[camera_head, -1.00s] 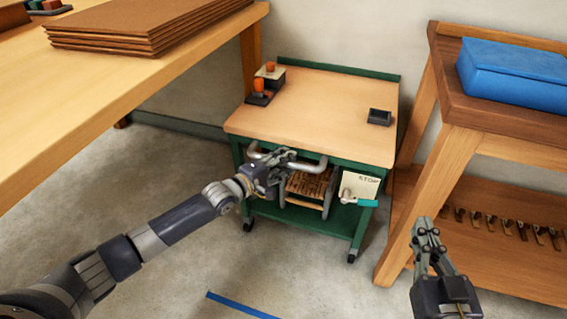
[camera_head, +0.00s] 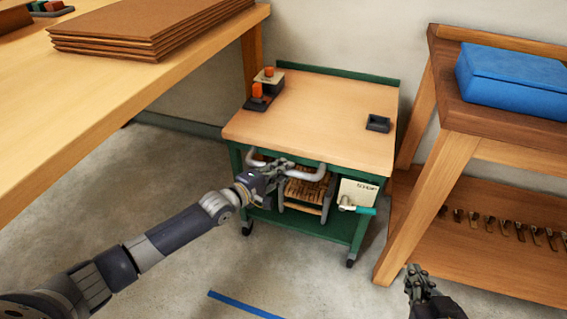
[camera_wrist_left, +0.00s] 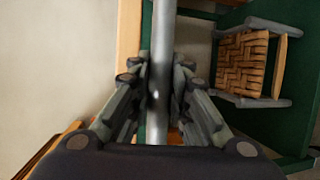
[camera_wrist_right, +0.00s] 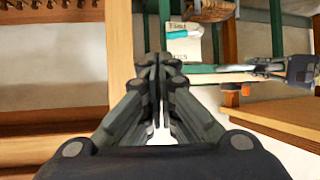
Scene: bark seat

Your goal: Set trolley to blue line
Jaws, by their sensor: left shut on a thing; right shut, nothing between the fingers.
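The trolley (camera_head: 315,112) is green with a pale wooden top and dark castors. It stands against the wall between two benches. A grey bar handle (camera_head: 308,174) runs along its front edge. My left gripper (camera_head: 277,169) is shut on this handle; in the left wrist view the handle (camera_wrist_left: 161,60) passes between the fingers. The blue line (camera_head: 243,305) lies on the floor in front of the trolley, partly cut off by the picture's bottom edge. My right gripper (camera_head: 416,270) is shut and empty, in front of the right bench and apart from the trolley.
A woven seat (camera_head: 305,190) sits on the trolley's lower shelf, beside a white sign with a teal-handled lever (camera_head: 358,208). A long workbench (camera_head: 120,95) stands left, and a bench with a blue box (camera_head: 512,75) stands right. Floor before the trolley is clear.

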